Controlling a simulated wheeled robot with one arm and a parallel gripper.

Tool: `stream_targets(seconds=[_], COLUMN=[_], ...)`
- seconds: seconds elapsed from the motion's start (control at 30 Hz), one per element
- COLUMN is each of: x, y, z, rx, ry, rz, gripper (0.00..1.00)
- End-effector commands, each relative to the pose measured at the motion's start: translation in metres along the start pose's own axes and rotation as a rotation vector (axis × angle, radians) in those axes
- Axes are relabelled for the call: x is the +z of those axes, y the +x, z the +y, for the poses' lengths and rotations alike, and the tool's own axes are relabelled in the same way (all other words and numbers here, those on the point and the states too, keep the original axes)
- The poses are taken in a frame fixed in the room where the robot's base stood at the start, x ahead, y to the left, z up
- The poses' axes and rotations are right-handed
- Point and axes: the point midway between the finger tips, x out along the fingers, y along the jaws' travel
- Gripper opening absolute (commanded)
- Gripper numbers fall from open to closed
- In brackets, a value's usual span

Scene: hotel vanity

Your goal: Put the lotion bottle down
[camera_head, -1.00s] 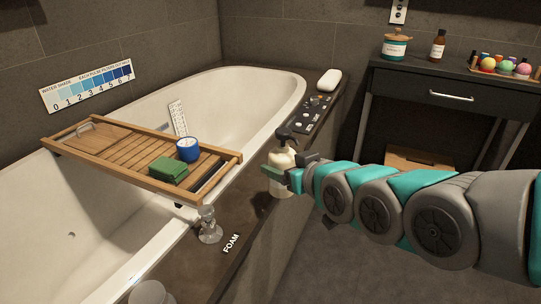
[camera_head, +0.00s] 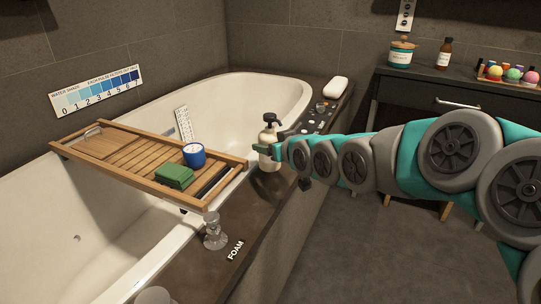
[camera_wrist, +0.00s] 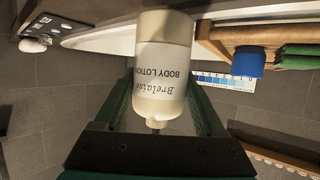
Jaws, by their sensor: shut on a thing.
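The lotion bottle (camera_head: 268,148) is cream-coloured with a dark pump top. In the head view it is upright over the dark ledge beside the tub, to the right of the wooden tray. The wrist view shows the bottle (camera_wrist: 161,75) upside down in the picture, with its "Body Lotion" label facing the camera. My gripper (camera_head: 268,150) is shut on the bottle, and its green fingers (camera_wrist: 160,100) lie on either side of it. I cannot tell whether the base touches the ledge.
The tub ledge (camera_head: 262,205) bears a clear glass object (camera_head: 214,232) and a "FOAM" label (camera_head: 236,250). A wooden tray (camera_head: 110,152) spans the tub with a blue cup (camera_head: 194,155) and a green cloth (camera_head: 174,176). A control panel and white bar (camera_head: 336,88) are farther back.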

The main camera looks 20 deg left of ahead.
Motion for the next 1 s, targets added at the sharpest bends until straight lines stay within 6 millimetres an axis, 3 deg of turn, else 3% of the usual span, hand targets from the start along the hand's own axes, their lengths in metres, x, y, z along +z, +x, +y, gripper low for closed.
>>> stream_targets(seconds=[0.3, 0.67, 0.7, 0.9, 1.0], x=[0.03, 0.033, 0.032, 0.033, 0.033], y=[0.012, 0.014, 0.013, 0.013, 0.013], z=[0.001, 0.001, 0.0, 0.0, 0.0], rx=[0.001, 0.001, 0.001, 0.0, 0.0], ry=[0.001, 0.001, 0.001, 0.001, 0.001], rz=[0.001, 0.004, 0.004, 0.003, 0.003], gripper=[0.0, 0.0, 0.77, 0.99, 1.0])
